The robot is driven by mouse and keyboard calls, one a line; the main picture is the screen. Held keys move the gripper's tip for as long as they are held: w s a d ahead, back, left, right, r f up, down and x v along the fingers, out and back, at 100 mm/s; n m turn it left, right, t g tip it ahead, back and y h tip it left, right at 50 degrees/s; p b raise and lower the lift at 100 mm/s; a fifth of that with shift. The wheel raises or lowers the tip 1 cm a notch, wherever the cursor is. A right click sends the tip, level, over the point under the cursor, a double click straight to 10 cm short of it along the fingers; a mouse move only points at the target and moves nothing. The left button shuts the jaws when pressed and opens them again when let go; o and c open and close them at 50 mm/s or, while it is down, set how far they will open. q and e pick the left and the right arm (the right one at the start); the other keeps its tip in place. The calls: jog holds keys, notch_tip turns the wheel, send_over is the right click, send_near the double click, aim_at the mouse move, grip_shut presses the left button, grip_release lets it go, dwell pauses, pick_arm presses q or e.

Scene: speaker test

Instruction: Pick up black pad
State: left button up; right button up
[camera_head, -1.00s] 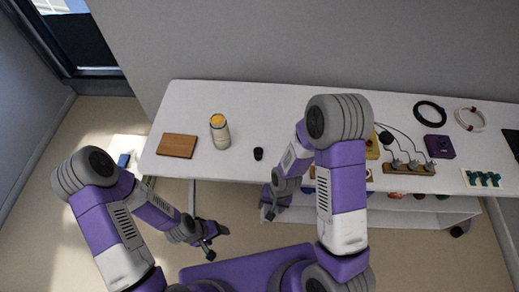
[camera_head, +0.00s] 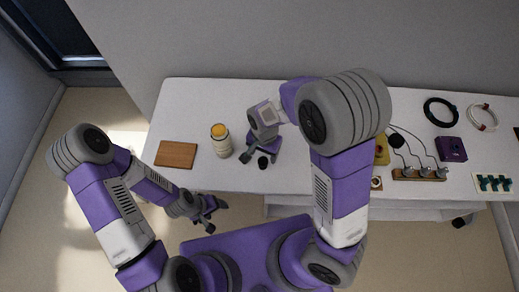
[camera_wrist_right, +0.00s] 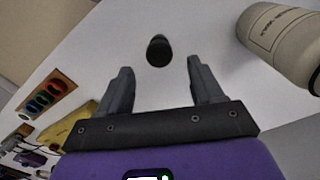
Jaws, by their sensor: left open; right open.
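The black pad (camera_head: 263,162) is a small dark rounded piece on the white table, to the right of the cream bottle. In the right wrist view the black pad (camera_wrist_right: 159,51) lies just beyond the fingertips, centred between them. My right gripper (camera_head: 260,155) is over the table right at the pad, open and empty; its two fingers also show in the right wrist view (camera_wrist_right: 160,68). My left gripper (camera_head: 212,213) is open and empty, off the table's front edge.
The cream bottle (camera_head: 221,144) with an orange top stands close left of my right gripper. A brown board (camera_head: 176,154) lies further left. A yellow box (camera_head: 381,151), plug strip (camera_head: 419,174), purple box (camera_head: 452,148) and cable rings (camera_head: 440,112) occupy the right side.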

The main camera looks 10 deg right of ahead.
aim_at(263, 161)
jog(key=shift+w+f, duration=0.15)
jog(key=shift+f, duration=0.2)
jog(key=shift+s+f+b, duration=0.25)
jog(key=shift+f+b, duration=0.1)
jog(key=shift+f, duration=0.2)
jog(key=shift+s+f+b, duration=0.2)
jog(key=shift+f+b, duration=0.15)
jog(key=shift+f, duration=0.2)
notch_tip(263, 161, down, 4)
jog(key=shift+a+f+b, duration=0.15)
jog(key=shift+b, duration=0.85)
jog(key=c, duration=1.1)
